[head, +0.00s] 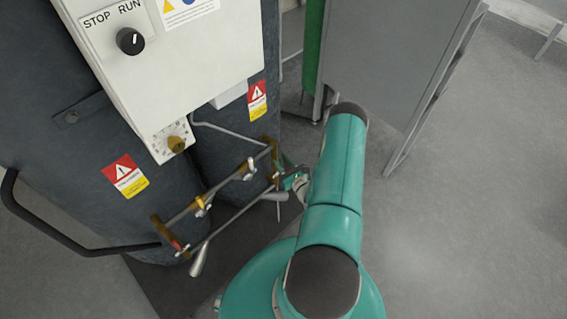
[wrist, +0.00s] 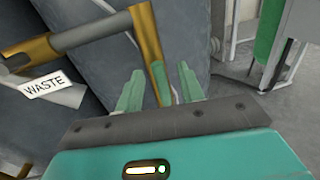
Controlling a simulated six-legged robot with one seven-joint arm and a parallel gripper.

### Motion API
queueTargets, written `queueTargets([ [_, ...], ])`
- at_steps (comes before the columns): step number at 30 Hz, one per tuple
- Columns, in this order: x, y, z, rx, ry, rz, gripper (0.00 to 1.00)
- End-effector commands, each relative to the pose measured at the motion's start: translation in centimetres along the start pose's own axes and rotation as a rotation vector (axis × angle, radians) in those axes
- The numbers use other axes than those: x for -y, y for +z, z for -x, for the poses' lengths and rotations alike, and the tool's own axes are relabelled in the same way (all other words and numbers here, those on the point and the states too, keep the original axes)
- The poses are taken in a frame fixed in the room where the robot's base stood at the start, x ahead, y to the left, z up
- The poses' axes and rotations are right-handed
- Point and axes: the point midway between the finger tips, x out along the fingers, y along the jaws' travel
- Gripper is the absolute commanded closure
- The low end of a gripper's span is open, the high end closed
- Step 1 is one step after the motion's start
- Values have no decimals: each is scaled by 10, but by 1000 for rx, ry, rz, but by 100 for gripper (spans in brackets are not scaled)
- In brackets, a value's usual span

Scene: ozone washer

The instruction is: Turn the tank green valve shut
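My gripper (wrist: 159,74) shows in the wrist view with its two pale green fingers spread apart. A narrow green piece (wrist: 160,85), which looks like the green valve handle, sits between the fingers below a brass pipe elbow (wrist: 147,32). I see a gap on both sides of it, and I cannot tell if either finger touches it. In the head view my gripper (head: 292,181) is small, at the right end of the brass pipework (head: 270,152) in front of the dark tank (head: 225,165). The valve is not clear there.
A lever with a WASTE tag (wrist: 45,85) is left of the gripper. Other pipe levers (head: 199,260) hang at the front left. A white control box (head: 165,60) is above, and a grey cabinet (head: 390,60) stands behind. The floor (head: 460,200) at right is clear.

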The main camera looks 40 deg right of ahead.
Motion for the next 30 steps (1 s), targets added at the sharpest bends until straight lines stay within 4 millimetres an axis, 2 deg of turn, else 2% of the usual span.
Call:
queueTargets([
  [4,0,0,0,0,0,0,62],
  [10,0,0,1,0,0,1,100],
  [22,3,0,1,-6,-2,-24,100],
  [30,12,0,0,-31,-4,-150,100],
])
